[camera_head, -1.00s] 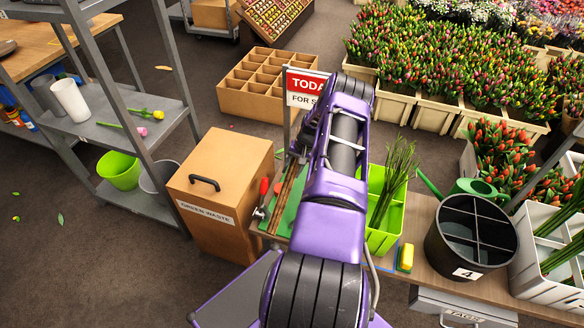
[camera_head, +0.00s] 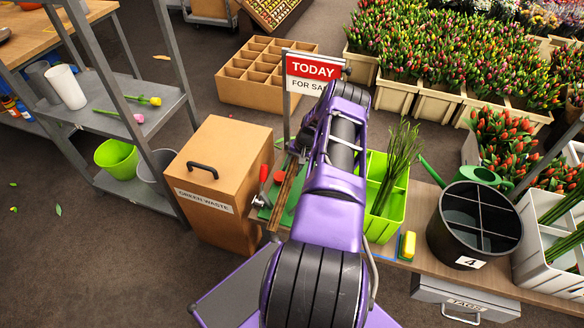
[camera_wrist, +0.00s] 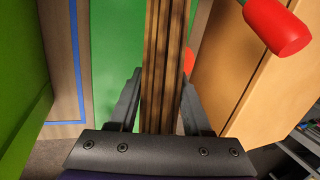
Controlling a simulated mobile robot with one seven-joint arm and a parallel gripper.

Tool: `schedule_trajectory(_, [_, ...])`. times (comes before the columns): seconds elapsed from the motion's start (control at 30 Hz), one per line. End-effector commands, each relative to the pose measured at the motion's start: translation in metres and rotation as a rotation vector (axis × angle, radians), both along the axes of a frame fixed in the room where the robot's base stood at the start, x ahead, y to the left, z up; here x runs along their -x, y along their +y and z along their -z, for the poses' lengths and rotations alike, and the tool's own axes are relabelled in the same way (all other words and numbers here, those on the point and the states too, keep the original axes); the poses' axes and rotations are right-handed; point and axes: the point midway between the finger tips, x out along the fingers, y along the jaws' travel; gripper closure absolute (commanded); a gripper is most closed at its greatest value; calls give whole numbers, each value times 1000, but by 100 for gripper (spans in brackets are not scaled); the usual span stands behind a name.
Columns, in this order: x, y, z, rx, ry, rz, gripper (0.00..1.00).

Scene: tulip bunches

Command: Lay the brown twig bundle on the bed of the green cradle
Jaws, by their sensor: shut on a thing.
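The brown twig bundle (camera_wrist: 163,50) runs lengthwise up the middle of the wrist view. My gripper (camera_wrist: 160,95) is shut on it, one dark finger on each side. In the head view the bundle (camera_head: 287,194) shows as brown sticks left of my purple arm, which hides my gripper there. A green surface, which looks like the green cradle (camera_head: 264,212), lies under and beside the bundle; green also shows behind it in the wrist view (camera_wrist: 110,45). I cannot tell whether the bundle touches the bed. A red-handled clamp (camera_head: 263,174) stands at the left, its red handle close in the wrist view (camera_wrist: 276,27).
A brown green-waste box (camera_head: 222,165) stands just left of the bench. A lime-green bin with stems (camera_head: 383,228) is right of my arm, with a yellow block (camera_head: 408,245) and black divided bucket (camera_head: 475,240) beyond. A red sign (camera_head: 311,72) stands behind.

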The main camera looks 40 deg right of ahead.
Motion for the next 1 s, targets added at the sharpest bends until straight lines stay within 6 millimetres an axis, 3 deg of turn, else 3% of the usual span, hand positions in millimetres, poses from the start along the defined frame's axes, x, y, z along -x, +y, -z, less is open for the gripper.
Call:
schedule_trajectory(0.13, [0, 0, -1, 1, -1, 0, 100])
schedule_trajectory(0.17, [0, 0, -1, 1, -1, 0, 49])
schedule_trajectory(0.33, [0, 0, -1, -1, -1, 0, 19])
schedule_trajectory(0.77, [1, -1, -5, 1, -1, 0, 16])
schedule_trajectory(1.0, [9, -11, -47, 3, -2, 0, 16])
